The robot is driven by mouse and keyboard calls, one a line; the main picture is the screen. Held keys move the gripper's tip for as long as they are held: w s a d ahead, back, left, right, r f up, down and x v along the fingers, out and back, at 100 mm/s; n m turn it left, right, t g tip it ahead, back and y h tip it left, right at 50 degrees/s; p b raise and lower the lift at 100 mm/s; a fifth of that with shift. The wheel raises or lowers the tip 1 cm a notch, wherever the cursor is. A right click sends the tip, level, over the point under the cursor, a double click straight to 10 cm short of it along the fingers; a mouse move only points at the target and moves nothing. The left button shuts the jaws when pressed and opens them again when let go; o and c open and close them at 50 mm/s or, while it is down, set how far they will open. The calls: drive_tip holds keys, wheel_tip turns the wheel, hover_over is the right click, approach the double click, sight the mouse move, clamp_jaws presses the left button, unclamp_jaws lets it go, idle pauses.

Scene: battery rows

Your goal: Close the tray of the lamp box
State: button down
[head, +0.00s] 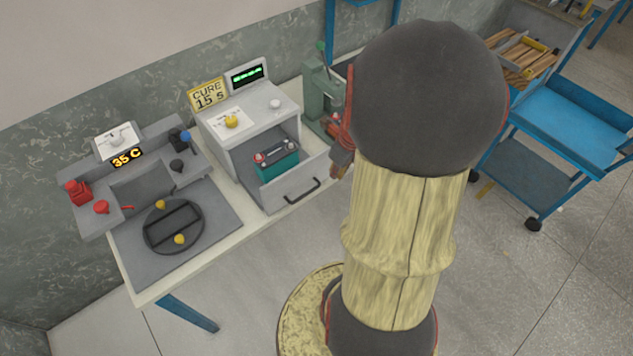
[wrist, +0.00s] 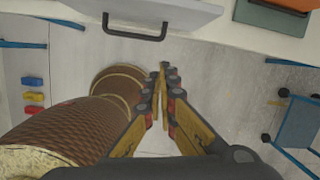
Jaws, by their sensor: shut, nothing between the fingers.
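The lamp box (head: 250,112) is a grey box on the bench, with a "CURE 15 s" sign and a green display on top. Its tray (head: 270,197) is pulled out at the front. A teal battery (head: 277,163) with a dark top and a red terminal sits in the tray. The tray's black handle (head: 302,190) faces outward; the handle (wrist: 134,34) also shows at the top of the wrist view. My gripper (wrist: 163,70) is shut and empty, in front of the tray and apart from the handle. In the head view my arm hides most of it.
A grey station (head: 150,180) with a round black fixture and a "35 C" display stands left of the box. A green press (head: 320,95) stands to its right. A blue cart (head: 570,125) is at the right.

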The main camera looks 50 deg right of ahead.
drive_tip(key=m, duration=0.2)
drive_tip(key=b, duration=0.4)
approach(322, 176)
drive_tip(key=shift+s+a+f, duration=0.1)
drive_tip(key=shift+a+f, duration=1.5)
drive_tip(key=shift+f, duration=0.2)
